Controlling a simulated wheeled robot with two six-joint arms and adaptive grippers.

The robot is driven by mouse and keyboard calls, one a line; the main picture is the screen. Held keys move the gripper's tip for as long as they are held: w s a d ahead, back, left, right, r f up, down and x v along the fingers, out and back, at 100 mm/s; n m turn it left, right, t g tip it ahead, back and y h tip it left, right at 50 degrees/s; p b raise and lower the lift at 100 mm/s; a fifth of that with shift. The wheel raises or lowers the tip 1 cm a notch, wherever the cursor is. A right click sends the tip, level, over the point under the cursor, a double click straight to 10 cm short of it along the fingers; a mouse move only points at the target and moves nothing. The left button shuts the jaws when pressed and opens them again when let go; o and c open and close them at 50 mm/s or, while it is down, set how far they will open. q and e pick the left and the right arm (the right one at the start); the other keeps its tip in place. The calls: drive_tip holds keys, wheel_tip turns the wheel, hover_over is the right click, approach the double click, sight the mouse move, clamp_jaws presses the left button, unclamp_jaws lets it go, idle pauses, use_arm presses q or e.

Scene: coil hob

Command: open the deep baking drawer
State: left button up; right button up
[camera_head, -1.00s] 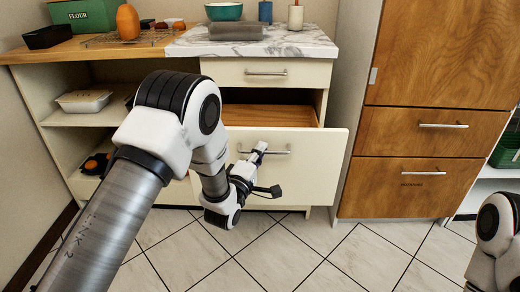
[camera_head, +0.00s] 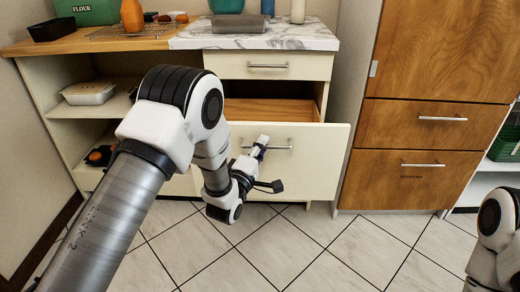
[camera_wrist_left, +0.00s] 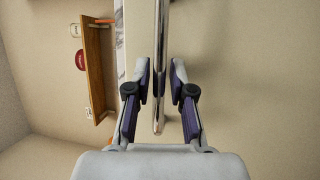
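The deep baking drawer (camera_head: 315,170) is the tall cream drawer below the marble top. In the head view it stands partly pulled out, with its wooden inside (camera_head: 270,110) showing above the front. Its metal bar handle (camera_head: 282,148) runs across the front. My left gripper (camera_head: 262,145) is at the left part of this handle. In the left wrist view the handle bar (camera_wrist_left: 161,60) passes between the fingers of my left gripper (camera_wrist_left: 160,78), with a narrow gap on each side. My right gripper is outside both views.
A shallow cream drawer (camera_head: 270,66) above is shut. Wooden cabinet drawers (camera_head: 410,128) stand to the right. Open shelves on the left hold a lidded container (camera_head: 89,94). Tiled floor (camera_head: 300,245) in front is clear. Part of my right arm shows at the right edge.

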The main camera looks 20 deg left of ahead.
use_arm(q)
drive_tip(key=v, duration=1.2)
drive_tip(key=s+a+f+m+g+y, duration=0.15)
drive_tip(key=s+f+g, duration=0.35)
drive_tip(key=f, duration=0.6)
drive_tip(key=s+a+f+m+g, duration=0.15)
drive_tip(key=s+f+g, duration=0.35)
drive_tip(key=f, duration=0.6)
drive_tip(key=s+f+m+g, duration=0.4)
drive_tip(key=s+m+g, duration=0.15)
drive_tip(key=s, duration=0.45)
drive_tip(key=s+f+m+g, duration=0.4)
drive_tip(key=s+m, duration=0.2)
drive_tip(key=s, duration=0.5)
wheel_tip(320, 180, up, 28)
drive_tip(key=p, duration=2.8)
drive_tip(key=shift+s+m+y, duration=0.25)
drive_tip(key=shift+m+y, duration=0.2)
